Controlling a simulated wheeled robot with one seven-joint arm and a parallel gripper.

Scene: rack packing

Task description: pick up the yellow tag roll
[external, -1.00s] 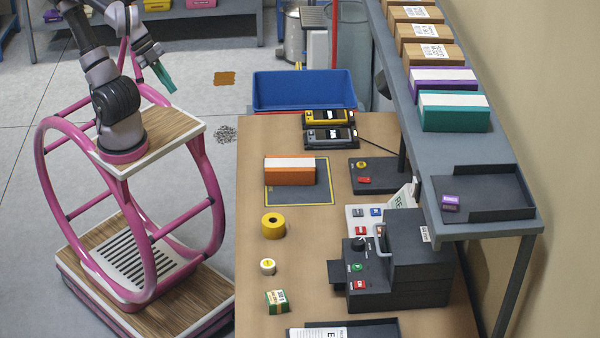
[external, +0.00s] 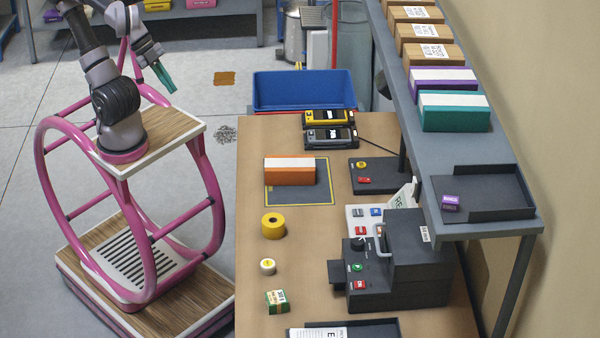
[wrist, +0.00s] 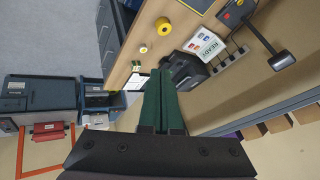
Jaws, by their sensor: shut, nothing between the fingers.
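The yellow tag roll (external: 273,226) stands on the wooden table near its left edge, with its round hole facing up. It also shows in the wrist view (wrist: 163,25), near the top centre. My gripper (external: 164,78) is up over the floor to the left of the table, well apart from the roll. Its green fingers (wrist: 161,95) are shut together with nothing between them.
A small white-and-yellow roll (external: 267,266) and a green-and-white packet (external: 277,301) stand nearer the front. An orange box (external: 290,170) lies behind the tag roll. A dark machine (external: 400,265) stands right, beneath a grey shelf (external: 490,222). Bare tabletop surrounds the tag roll.

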